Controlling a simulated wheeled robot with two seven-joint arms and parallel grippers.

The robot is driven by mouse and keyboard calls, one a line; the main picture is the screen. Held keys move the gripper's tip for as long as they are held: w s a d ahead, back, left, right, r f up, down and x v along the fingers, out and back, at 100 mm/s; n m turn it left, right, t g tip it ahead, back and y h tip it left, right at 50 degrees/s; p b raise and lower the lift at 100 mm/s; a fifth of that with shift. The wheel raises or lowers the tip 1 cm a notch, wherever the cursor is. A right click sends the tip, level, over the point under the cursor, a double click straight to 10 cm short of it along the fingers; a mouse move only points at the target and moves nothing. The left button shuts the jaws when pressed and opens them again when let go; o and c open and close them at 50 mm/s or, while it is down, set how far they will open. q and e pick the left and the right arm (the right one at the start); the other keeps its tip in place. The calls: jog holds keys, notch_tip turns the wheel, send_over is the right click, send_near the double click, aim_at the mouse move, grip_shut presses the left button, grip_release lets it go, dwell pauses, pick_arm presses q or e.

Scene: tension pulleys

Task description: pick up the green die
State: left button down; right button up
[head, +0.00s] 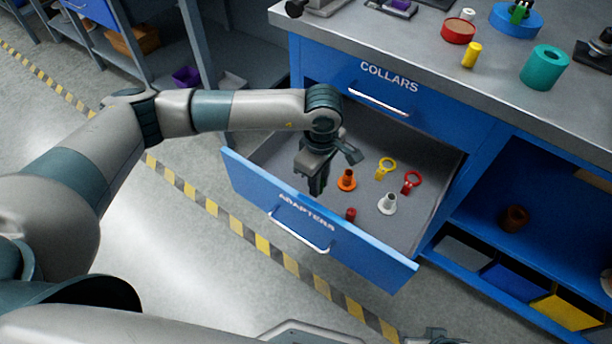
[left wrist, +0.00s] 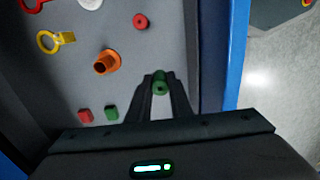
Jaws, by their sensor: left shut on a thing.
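My left gripper (head: 318,190) reaches down into the open drawer, near its front panel. In the left wrist view its two fingers are shut on a small green round piece (left wrist: 160,86) with a dark hole in its end. In the head view this piece is hidden by the gripper. A small green block (left wrist: 111,113) lies on the drawer floor beside the left finger, next to a small red block (left wrist: 85,116). I cannot tell by shape alone which green piece is the die. At the bottom edge of the head view, a cut-off part seems to be my right gripper (head: 432,336).
The drawer (head: 265,208) also holds an orange flanged adapter (head: 347,181), a white one (head: 387,205), a yellow ring (head: 386,166), a red ring (head: 412,181) and a red round piece (head: 351,214). The worktop (head: 440,70) overhangs the drawer's back.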

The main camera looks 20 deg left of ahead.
pick_arm(q)
jog(key=shift+s+d+r, duration=0.6)
jog(key=shift+d, duration=0.2)
jog(key=shift+s+d+r, duration=0.55)
jog(key=shift+d+r, duration=0.05)
jog(key=shift+d, duration=0.15)
jog(key=shift+a, duration=0.1)
jog(key=w+a+r+m, duration=0.2)
jog(key=a+r+m, duration=0.4)
jog(key=r+m, duration=0.1)
jog(key=w+a+r+m, duration=0.3)
jog(key=a+r+m, duration=0.4)
jog(key=r, duration=0.1)
jog(key=shift+r, duration=0.2)
jog(key=shift+a, duration=0.1)
jog(key=shift+w, duration=0.1)
